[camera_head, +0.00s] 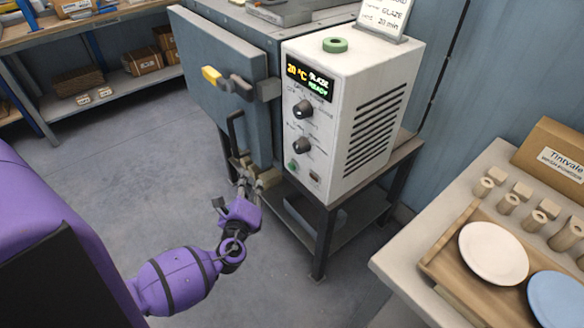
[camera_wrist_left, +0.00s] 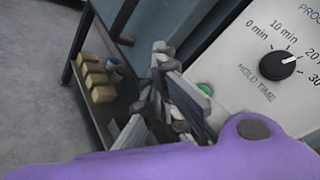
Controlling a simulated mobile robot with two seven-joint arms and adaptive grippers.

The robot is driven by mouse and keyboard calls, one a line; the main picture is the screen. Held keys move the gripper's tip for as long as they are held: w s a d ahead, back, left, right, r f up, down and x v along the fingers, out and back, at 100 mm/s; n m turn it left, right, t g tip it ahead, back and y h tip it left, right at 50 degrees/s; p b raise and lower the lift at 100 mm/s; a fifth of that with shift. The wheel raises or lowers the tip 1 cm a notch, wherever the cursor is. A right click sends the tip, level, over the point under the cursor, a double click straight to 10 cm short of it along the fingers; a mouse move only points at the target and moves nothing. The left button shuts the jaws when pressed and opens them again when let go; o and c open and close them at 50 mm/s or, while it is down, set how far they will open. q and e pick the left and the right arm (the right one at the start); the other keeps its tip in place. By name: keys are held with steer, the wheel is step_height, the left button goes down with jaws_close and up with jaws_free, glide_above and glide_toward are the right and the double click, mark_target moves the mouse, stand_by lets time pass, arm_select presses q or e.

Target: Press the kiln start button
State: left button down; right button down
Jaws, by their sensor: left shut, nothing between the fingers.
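The kiln's white control box (camera_head: 340,120) has a display reading 20 °C, GLAZE, READY. Two dark knobs are below the display. A small green button (camera_head: 292,166) sits low on its front panel; it also shows in the left wrist view (camera_wrist_left: 205,89). My left gripper (camera_head: 246,172) is shut and empty, just left of the green button in the head view. In the wrist view its fingers (camera_wrist_left: 168,75) are close beside the button; I cannot tell whether they touch the panel. My right gripper is not in view.
A table (camera_head: 390,255) at right holds a wooden tray (camera_head: 445,262) with plates. Shelves (camera_head: 125,80) stand at the back left. The floor between is clear.

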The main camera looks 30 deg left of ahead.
mark_target(292, 166)
arm_select(q)
steer(key=w+d, duration=0.3)
steer(key=w, duration=0.5)
steer(key=shift+d+b, duration=0.25)
steer(key=shift+b, duration=0.1)
stand_by(0.6)
steer(key=shift+w, duration=0.2)
stand_by(0.6)
steer(key=shift+w+d, duration=0.15)
steer(key=shift+w, duration=0.1)
